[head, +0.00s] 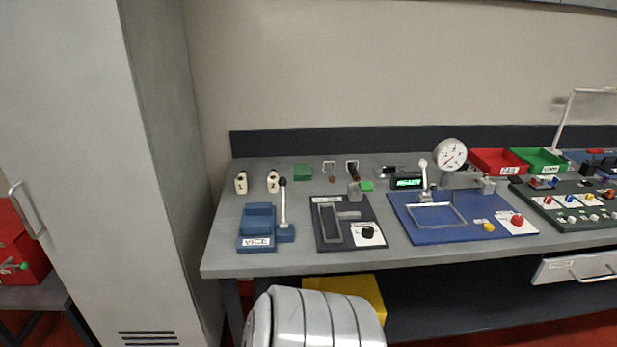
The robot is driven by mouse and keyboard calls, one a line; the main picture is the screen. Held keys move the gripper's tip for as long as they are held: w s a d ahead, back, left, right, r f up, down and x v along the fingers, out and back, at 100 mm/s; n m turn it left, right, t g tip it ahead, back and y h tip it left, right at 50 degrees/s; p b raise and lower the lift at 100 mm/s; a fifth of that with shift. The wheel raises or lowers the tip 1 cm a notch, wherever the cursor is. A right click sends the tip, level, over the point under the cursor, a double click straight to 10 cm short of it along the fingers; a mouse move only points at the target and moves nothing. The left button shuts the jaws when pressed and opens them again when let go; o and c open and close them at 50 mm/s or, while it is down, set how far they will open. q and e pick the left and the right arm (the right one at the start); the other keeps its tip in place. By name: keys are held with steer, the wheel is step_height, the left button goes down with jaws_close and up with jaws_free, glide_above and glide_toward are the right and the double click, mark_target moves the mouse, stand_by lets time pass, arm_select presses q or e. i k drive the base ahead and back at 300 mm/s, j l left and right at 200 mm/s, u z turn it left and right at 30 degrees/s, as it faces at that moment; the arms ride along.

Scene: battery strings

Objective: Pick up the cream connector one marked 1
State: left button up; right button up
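The cream connector marked 1 (241,183) stands upright near the left end of the grey bench. A similar cream connector marked 2 (273,182) stands just to its right, with a small gap between them. Neither of my grippers shows in the head view, so their distance from the connector cannot be told.
The blue vice (258,222) with its lever stands in front of the connectors. A dark fixture (330,232) and a blue gauge board (452,228) are farther right. A tall grey cabinet (100,150) stands left of the bench (222,262).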

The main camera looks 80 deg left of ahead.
mark_target(240, 180)
steer(key=k+u, duration=0.15)
steer(key=u, duration=2.85)
steer(key=i+l, duration=0.25)
steer(key=l, duration=0.25)
steer(key=z, duration=0.05)
